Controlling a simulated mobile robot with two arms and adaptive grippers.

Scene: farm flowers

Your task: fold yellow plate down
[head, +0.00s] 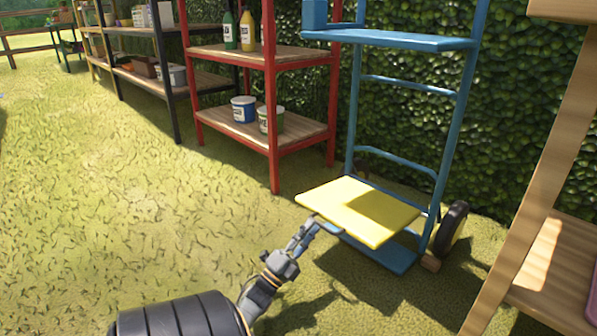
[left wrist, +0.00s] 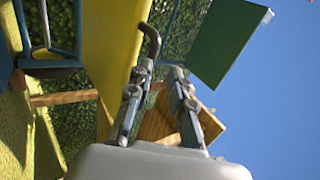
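The yellow plate (head: 360,208) sticks out roughly level from the lower part of a blue hand truck (head: 356,110). A small dark handle (head: 327,226) shows at its near edge. My left gripper (head: 309,224) reaches up from below left to that edge. In the left wrist view the yellow plate (left wrist: 108,45) lies to the left of my left gripper (left wrist: 162,68). Its fingers are apart. The curved dark handle (left wrist: 152,38) meets or passes close by the left fingertip; I cannot tell if it lies between the fingers. My right gripper is in neither view.
A blue base plate (head: 385,252) lies under the yellow plate, with a black wheel (head: 451,228) at its right. A red shelf (head: 272,130) with cans and bottles stands behind left. A wooden shelf (head: 540,180) stands close on the right. The grass at left is clear.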

